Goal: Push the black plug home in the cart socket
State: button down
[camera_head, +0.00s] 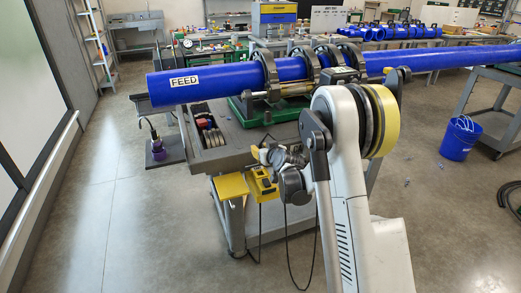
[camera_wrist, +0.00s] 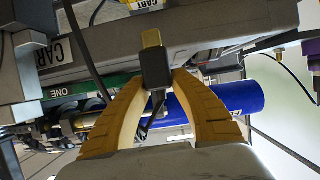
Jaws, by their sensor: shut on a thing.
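In the wrist view, my gripper (camera_wrist: 159,76) has its two tan fingers closed on the sides of the black plug (camera_wrist: 155,66). The plug's brass-coloured end (camera_wrist: 151,40) points up the picture, toward the grey cart (camera_wrist: 215,25). A yellow-framed label reading CART (camera_wrist: 145,4) is cut by the top edge above it. I cannot make out the socket opening, nor tell whether the plug's end is inside it. In the head view, my arm covers much of the work area, and the plug cannot be made out there.
A blue pipe marked FEED (camera_head: 185,84) lies in clamps on top of the cart (camera_head: 228,140). Yellow boxes (camera_head: 231,187) sit at the cart's near side, with a dark cable hanging below. A blue bucket (camera_head: 460,138) stands at right. Open floor lies at left.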

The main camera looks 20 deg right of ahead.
jog(key=shift+f+b, duration=0.9)
jog(key=shift+f, duration=2.85)
jog(key=shift+f, duration=0.4)
jog(key=c, duration=1.1)
grip_release()
